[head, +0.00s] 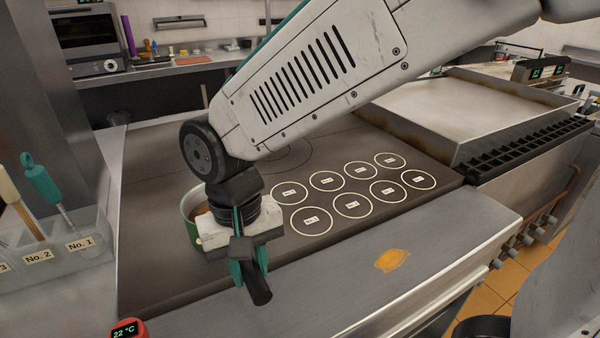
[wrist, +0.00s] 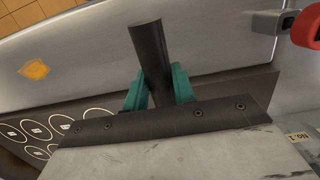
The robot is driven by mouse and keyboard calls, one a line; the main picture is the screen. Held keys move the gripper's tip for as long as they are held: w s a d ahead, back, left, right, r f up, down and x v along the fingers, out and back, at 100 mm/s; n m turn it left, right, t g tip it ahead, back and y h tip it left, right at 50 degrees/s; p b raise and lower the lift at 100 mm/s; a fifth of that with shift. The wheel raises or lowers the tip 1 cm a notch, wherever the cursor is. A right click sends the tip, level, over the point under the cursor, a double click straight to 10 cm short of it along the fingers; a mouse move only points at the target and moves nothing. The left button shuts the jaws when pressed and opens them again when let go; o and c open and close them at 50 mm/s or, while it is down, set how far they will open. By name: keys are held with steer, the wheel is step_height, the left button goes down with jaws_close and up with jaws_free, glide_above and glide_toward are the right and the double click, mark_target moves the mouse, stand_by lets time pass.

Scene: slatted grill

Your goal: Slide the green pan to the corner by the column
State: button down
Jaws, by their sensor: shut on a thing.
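The green pan (head: 191,231) sits on the dark cooktop (head: 160,270) at its left part, mostly hidden behind my gripper. A strip of its green wall and some brown inside show in the head view. My gripper (head: 248,268) is shut on the pan's black handle (head: 259,290), which points toward the front edge. In the wrist view the teal fingers of my gripper (wrist: 157,88) stand on both sides of the black handle (wrist: 148,45). The grey column (head: 40,90) stands at the far left, behind the cooktop's left side.
White labelled circles (head: 352,205) mark the cooktop right of the pan. A holder with utensils (head: 85,250) stands left of it. A red thermometer (head: 128,329) is at the front left. An orange stain (head: 392,260) marks the steel front. The cooktop's back left looks clear.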

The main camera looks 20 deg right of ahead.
steer(key=shift+s+a, duration=0.5)
steer(key=shift+a, duration=0.25)
steer(key=shift+s+a, duration=0.45)
steer(key=shift+a, duration=0.25)
steer(key=c, duration=1.1)
jaws_free()
steer(key=shift+c, duration=0.2)
steer(key=shift+o, duration=0.3)
steer(key=shift+d, duration=0.1)
step_height(320, 180, up, 8)
steer(key=s+d+m+t, duration=0.1)
steer(key=s+d, duration=0.2)
steer(key=d, duration=1)
steer(key=s+d+m+t, duration=0.1)
steer(key=s+d, duration=0.1)
steer(key=d, duration=1.1)
steer(key=shift+s+d+t, duration=0.3)
steer(key=shift+s+d, duration=0.05)
steer(key=shift+s, duration=0.05)
